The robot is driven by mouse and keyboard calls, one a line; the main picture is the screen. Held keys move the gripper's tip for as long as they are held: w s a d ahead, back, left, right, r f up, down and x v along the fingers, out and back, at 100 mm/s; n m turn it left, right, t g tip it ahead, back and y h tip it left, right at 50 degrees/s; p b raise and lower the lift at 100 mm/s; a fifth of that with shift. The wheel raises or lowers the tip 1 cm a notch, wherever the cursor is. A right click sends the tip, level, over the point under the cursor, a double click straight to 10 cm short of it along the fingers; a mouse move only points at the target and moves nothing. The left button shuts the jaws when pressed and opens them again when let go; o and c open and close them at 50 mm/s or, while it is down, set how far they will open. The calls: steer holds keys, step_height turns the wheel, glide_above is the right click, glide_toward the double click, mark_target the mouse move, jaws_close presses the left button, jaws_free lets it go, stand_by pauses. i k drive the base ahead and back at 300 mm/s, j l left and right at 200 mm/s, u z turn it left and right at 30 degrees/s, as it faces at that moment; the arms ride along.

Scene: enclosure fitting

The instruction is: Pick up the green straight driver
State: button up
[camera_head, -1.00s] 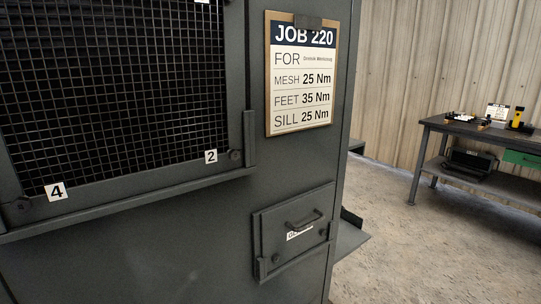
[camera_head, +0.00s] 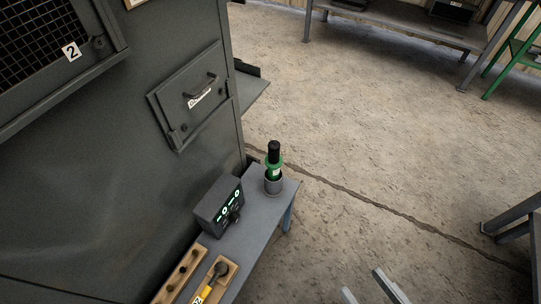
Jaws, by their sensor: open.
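The green straight driver (camera_head: 274,162) stands upright in a round grey holder (camera_head: 273,187) at the far end of a small grey bench. It has a black upper part and a green collar with a pale label. Its lower end is hidden in the holder. My gripper (camera_head: 367,287) shows at the bottom edge as two pale fingers, spread apart with nothing between them. It is below and to the right of the driver in the picture, clear of it. The rest of my gripper is out of frame.
A dark box with a green display (camera_head: 219,206) and a knob sits beside the holder. Wooden blocks (camera_head: 181,274) and a yellow tool (camera_head: 207,290) lie nearer. The grey cabinet (camera_head: 100,180) walls the left. Concrete floor (camera_head: 380,130) is open right; a table corner (camera_head: 512,215) juts in.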

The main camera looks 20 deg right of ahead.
mark_target(273, 161)
steer(key=i+l, duration=0.1)
steer(key=i, duration=1.25)
steer(key=l+z, duration=0.05)
